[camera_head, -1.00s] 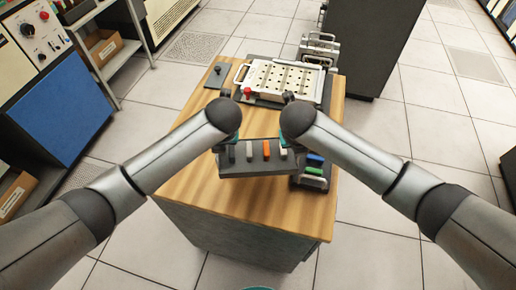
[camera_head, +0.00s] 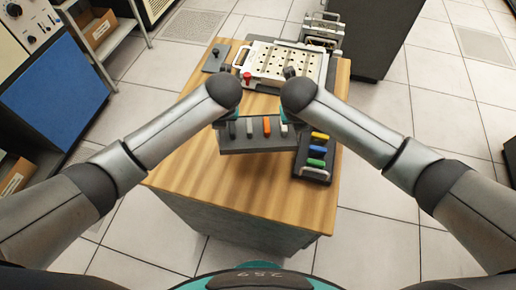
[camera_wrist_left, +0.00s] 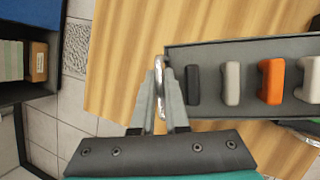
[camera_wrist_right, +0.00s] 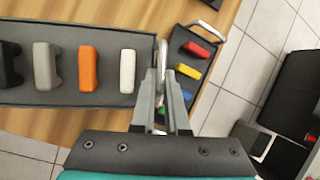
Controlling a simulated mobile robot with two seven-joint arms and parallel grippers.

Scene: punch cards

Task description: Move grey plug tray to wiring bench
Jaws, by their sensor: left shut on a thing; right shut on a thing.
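The grey plug tray (camera_head: 258,148) is a long dark tray over the wooden bench top, with a row of black, grey, orange and white plugs. It looks level. My left gripper (camera_wrist_left: 160,85) is shut on the metal handle at its left end. My right gripper (camera_wrist_right: 162,80) is shut on the handle at its right end. In the head view, my wrists partly hide the left gripper (camera_head: 230,118) and the right gripper (camera_head: 289,117). I cannot tell whether the tray touches the wood. The bench (camera_head: 215,200) has bare wood in front of the tray.
A second dark tray (camera_head: 316,175) with red, yellow, blue and green plugs lies close to the right of the grey tray. A white perforated panel (camera_head: 290,60) and a red knob (camera_head: 247,77) are at the back. A dark cabinet (camera_head: 362,40) stands behind right.

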